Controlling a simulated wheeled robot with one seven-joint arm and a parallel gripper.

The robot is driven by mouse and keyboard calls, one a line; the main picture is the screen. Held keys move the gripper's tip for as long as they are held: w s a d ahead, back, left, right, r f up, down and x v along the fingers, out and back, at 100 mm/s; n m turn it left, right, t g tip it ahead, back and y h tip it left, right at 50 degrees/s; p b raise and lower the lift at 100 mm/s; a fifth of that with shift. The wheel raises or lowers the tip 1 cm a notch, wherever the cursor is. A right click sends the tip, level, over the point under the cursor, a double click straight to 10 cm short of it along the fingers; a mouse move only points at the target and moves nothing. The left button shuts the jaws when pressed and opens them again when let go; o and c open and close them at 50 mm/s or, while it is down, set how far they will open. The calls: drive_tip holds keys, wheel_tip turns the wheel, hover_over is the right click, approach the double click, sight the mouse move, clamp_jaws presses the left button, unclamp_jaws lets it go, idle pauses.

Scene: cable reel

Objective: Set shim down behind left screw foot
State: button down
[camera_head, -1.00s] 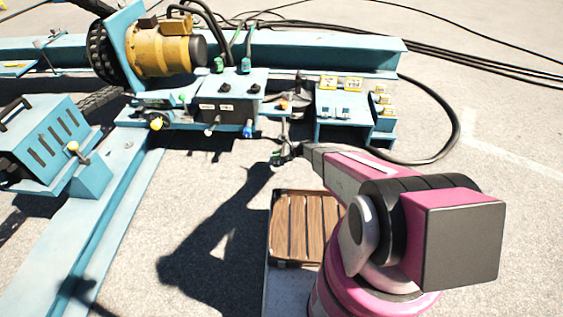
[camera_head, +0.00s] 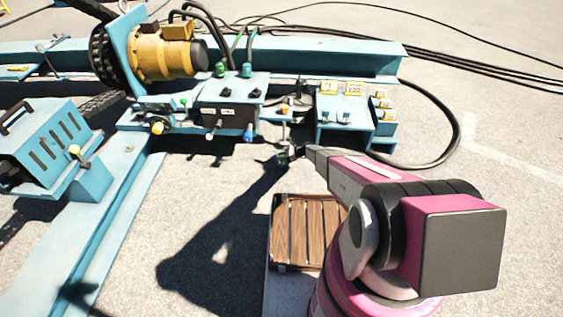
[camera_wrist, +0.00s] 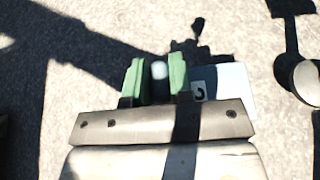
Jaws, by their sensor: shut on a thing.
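My gripper (camera_head: 289,156) is low over the pavement, in front of the blue frame. In the wrist view its green fingers (camera_wrist: 156,78) are shut on a pale rounded piece (camera_wrist: 159,70). A white plate with a dark mark (camera_wrist: 237,88) shows just right of the fingers; it looks like the shim, its link to the held piece hidden. In the head view, a bracket with an orange-topped screw (camera_head: 284,110) stands just beyond the gripper. A round grey disc (camera_wrist: 307,80) at the right edge of the wrist view looks like a screw foot; I cannot tell which one.
A control box (camera_head: 229,112) with knobs is left of the gripper. A blue stepped stand (camera_head: 343,112) with yellow labels is to the right, with a black cable beyond. A wooden slatted crate top (camera_head: 305,232) lies in front. Open pavement is left of it.

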drive_tip(key=shift+f, duration=1.9)
drive_tip(key=shift+f, duration=0.15)
drive_tip(key=c, duration=1)
unclamp_jaws()
drive_tip(key=shift+d, duration=0.1)
drive_tip(key=v, duration=1.2)
drive_tip(key=s+d+r+n+h, duration=0.4)
drive_tip(key=s+r+n, duration=0.2)
drive_tip(key=s+r, duration=0.5)
drive_tip(key=s+d+r+n+h, duration=0.4)
drive_tip(key=s+r, duration=0.7)
drive_tip(key=r, duration=0.6)
drive_tip(key=s+d+r+n+h, duration=0.4)
drive_tip(key=s+r+n, duration=0.4)
drive_tip(key=s+r, duration=0.3)
wheel_tip(320, 180, up, 4)
drive_tip(key=shift+s+f+h, duration=0.1)
drive_tip(key=shift+s+h, duration=0.25)
drive_tip(key=shift+h, duration=0.35)
